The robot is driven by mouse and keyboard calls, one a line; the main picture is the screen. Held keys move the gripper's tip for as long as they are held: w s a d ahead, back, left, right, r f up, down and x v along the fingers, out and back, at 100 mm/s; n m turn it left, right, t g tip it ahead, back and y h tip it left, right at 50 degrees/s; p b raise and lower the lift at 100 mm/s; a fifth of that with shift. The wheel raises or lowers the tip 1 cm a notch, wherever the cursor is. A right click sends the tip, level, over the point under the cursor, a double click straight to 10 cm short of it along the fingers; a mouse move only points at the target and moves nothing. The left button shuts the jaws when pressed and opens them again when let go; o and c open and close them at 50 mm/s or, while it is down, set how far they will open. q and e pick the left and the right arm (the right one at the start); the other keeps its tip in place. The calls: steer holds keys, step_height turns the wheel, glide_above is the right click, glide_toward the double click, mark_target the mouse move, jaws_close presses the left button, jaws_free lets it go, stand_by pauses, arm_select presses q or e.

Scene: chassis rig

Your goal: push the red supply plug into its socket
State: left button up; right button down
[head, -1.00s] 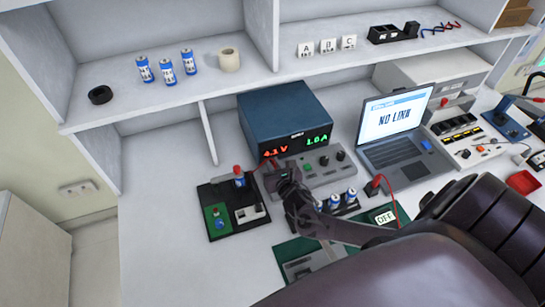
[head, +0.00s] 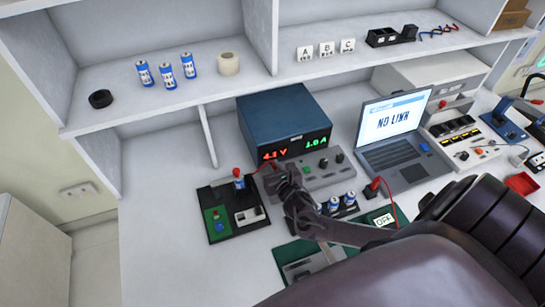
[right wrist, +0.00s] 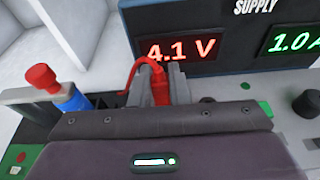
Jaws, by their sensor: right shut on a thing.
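The red supply plug (right wrist: 158,88) is upright between the fingers of my right gripper (right wrist: 157,84), which is shut on it. A red lead curves from its top to the left. In the head view my right gripper (head: 277,172) is at the front left of the blue power supply (head: 284,112), over the left end of the grey control panel (head: 316,172). The plug's lower end and its socket are hidden by the gripper and wrist, so I cannot tell whether the plug is in. My left gripper is not in view.
A dark board with a red-capped blue cell (head: 238,180) stands just left of the gripper. Blue cells in a holder (head: 342,204), another red plug (head: 374,185) and an OFF sign (head: 384,219) lie to the right. The laptop (head: 393,140) reads NO LINK. Bench at far left is bare.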

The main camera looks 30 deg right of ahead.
steer(key=shift+s+d+f, duration=0.2)
steer(key=shift+s+f, duration=0.05)
steer(key=shift+f, duration=0.15)
steer(key=shift+s+a+f+b, duration=0.15)
steer(key=shift+f+b, duration=0.1)
steer(key=shift+b, duration=0.15)
steer(key=shift+s+a+f, duration=0.1)
steer(key=shift+a+f, duration=0.05)
steer(key=shift+w+r+p, duration=0.25)
steer(key=shift+w+p, duration=0.05)
steer(key=shift+p, duration=0.25)
